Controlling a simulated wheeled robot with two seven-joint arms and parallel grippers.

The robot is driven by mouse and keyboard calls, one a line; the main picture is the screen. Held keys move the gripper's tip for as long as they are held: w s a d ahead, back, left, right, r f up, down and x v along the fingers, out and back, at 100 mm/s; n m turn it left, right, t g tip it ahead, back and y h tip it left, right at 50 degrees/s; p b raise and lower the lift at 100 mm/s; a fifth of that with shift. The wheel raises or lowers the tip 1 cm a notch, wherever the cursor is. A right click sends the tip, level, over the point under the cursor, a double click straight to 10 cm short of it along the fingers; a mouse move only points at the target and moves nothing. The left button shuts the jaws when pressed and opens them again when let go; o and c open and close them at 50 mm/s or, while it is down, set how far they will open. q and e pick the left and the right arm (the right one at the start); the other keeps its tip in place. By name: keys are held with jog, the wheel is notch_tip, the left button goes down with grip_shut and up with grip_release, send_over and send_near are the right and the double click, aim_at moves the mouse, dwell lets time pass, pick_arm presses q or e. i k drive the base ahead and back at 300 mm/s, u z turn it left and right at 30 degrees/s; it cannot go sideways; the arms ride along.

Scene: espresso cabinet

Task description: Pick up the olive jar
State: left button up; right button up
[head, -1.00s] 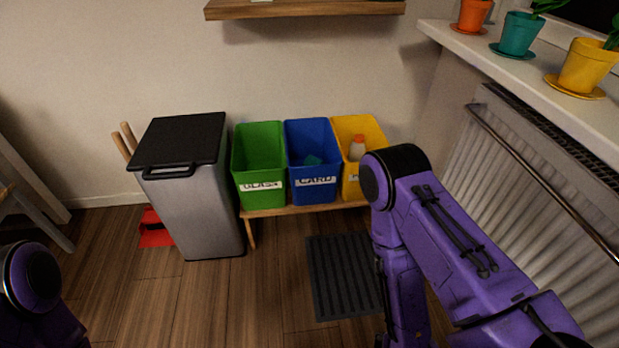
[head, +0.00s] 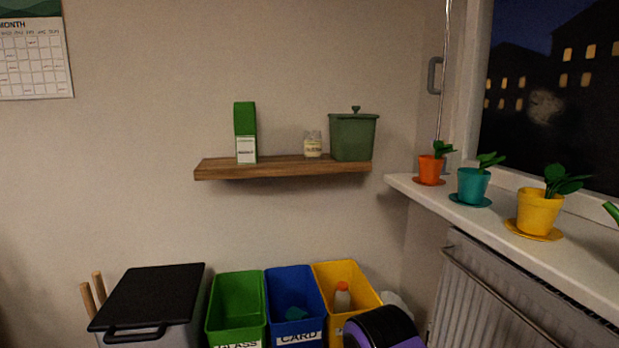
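A small glass jar (head: 313,145) with a pale label stands upright on the wooden wall shelf (head: 280,168). Its contents are too small to make out. To its right on the shelf stands a larger green lidded canister (head: 353,136) with a knob on top. I cannot tell for certain which of the two is the olive jar. Neither gripper is in the head view; only a purple and black part of my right arm shows at the bottom edge.
A green carton (head: 245,132) stands left on the shelf. Below are green (head: 236,305), blue (head: 294,300) and yellow (head: 345,285) bins, and a black-lidded bin (head: 155,295). Potted plants line the windowsill (head: 450,208) at right. The wall between shelf and bins is clear.

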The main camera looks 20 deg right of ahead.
aim_at(312, 138)
jog(key=u, duration=0.6)
jog(key=i, duration=1.25)
jog(key=z, duration=1.45)
